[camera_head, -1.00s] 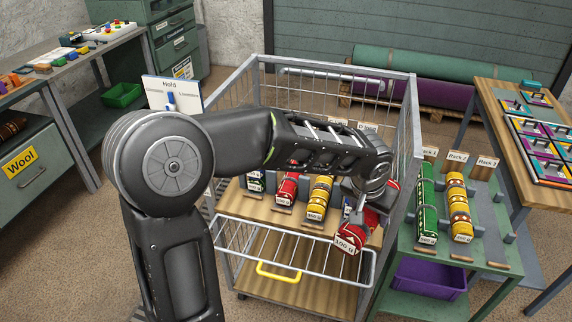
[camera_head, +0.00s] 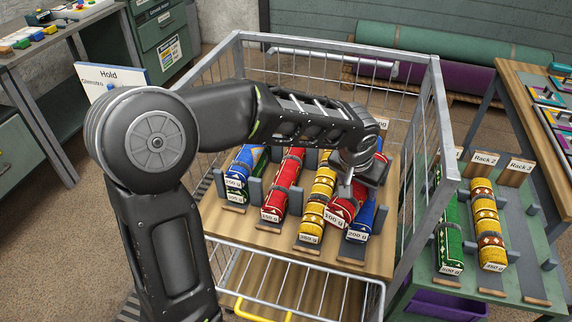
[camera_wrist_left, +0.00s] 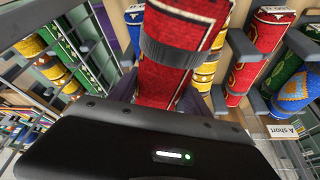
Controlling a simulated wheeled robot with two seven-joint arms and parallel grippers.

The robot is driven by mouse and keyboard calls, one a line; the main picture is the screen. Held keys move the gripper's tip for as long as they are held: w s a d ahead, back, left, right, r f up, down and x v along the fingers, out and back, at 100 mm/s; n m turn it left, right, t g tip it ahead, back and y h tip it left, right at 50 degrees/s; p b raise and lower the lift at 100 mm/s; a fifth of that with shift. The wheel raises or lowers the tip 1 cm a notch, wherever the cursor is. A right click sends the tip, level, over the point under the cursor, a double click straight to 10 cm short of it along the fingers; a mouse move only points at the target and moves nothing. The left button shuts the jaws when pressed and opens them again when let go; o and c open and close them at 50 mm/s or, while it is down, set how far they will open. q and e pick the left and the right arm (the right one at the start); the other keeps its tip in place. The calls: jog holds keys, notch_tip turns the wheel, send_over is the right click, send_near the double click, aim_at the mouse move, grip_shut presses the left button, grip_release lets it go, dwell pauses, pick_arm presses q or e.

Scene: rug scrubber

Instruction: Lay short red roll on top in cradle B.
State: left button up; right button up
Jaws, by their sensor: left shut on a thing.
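The short red roll (camera_head: 340,211), tagged 100 g, is in my left gripper (camera_head: 352,180), seen from the head over the right part of the cart's cradles. In the left wrist view the roll (camera_wrist_left: 172,85) fills the centre, with a grey band around it. It overlaps the blue 200 g roll (camera_head: 367,222) and lies right of the yellow roll (camera_head: 318,200). I cannot tell whether it touches either. A longer red roll (camera_head: 284,185) lies left of the yellow one. Cradle B's label is not readable; a sign reading "A short" (camera_wrist_left: 284,131) shows in the wrist view.
Green and blue rolls (camera_head: 243,172) lie in the leftmost cradle. The cart's wire sides (camera_head: 437,130) rise around the cradles. A rack table right of the cart holds a green roll (camera_head: 449,235) and a yellow patterned roll (camera_head: 487,225).

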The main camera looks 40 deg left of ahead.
dwell(0.3)
pick_arm(q)
jog(key=w+a+r+n, duration=0.1)
jog(key=w+a+n, duration=0.1)
jog(key=a, duration=0.9)
jog(key=w+a+n+y, duration=0.1)
jog(key=a, duration=1.1)
jog(key=shift+w+a+r+n+b, duration=0.15)
jog(key=shift+w+r+n+b, duration=0.2)
jog(key=shift+n+b, duration=0.1)
jog(key=shift+f, duration=2.55)
jog(key=shift+f, duration=2.45)
jog(key=shift+f, duration=0.1)
